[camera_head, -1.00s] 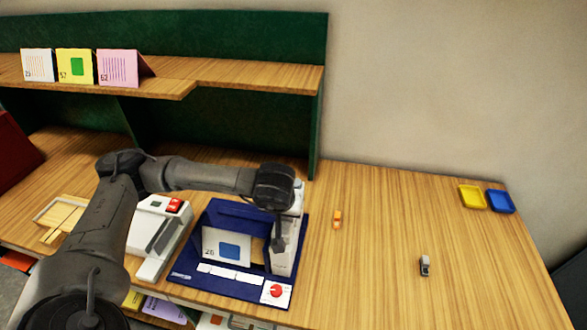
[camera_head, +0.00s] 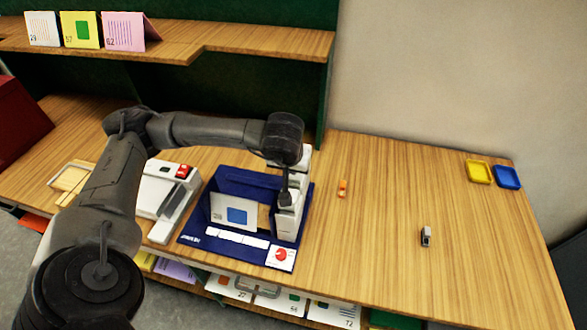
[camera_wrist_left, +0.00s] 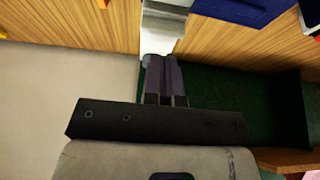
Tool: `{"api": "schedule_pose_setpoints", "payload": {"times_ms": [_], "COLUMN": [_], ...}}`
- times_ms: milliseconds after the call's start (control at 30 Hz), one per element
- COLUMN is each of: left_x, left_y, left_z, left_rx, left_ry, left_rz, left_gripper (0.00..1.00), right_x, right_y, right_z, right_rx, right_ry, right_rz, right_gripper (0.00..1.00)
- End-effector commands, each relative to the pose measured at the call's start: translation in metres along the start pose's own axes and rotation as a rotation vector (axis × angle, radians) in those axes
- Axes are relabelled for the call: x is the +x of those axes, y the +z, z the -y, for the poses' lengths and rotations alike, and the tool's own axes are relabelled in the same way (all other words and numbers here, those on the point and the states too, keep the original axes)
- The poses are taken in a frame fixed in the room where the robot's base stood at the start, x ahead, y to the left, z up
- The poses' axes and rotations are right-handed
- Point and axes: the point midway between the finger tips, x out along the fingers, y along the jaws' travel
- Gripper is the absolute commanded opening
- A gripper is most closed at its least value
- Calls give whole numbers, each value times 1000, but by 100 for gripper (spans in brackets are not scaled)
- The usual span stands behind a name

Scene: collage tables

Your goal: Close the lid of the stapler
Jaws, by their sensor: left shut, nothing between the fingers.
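My right gripper is not in view.
A white device with red buttons (camera_head: 163,196) stands left of the mat. An orange item (camera_head: 342,188), a small grey item (camera_head: 427,237), and yellow (camera_head: 479,172) and blue (camera_head: 507,177) trays lie right. A green-backed shelf rises behind.

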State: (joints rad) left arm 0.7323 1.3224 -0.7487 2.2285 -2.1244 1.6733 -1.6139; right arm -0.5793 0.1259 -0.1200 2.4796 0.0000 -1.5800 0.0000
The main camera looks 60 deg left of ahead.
Motion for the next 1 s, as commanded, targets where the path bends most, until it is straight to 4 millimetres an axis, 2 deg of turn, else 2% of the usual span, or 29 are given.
{"api": "schedule_pose_setpoints", "payload": {"times_ms": [33, 300, 500, 700, 1000], "left_x": [-13, -60, -85, -96, -98], "left_y": [0, 22, 32, 37, 38], "left_z": [0, -1, -1, -1, 0], "left_rx": [2, 3, 3, 3, -2], "left_ry": [2, 6, 4, 2, 1], "left_rz": [2, 2, 4, 4, 4], "left_gripper": [0, 0, 0, 0, 0], "right_x": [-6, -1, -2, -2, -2], "right_y": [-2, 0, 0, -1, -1], "right_z": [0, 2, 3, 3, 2], "right_rx": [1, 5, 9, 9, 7], "right_ry": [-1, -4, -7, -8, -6], "right_rz": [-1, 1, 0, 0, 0], "right_gripper": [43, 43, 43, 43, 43]}}
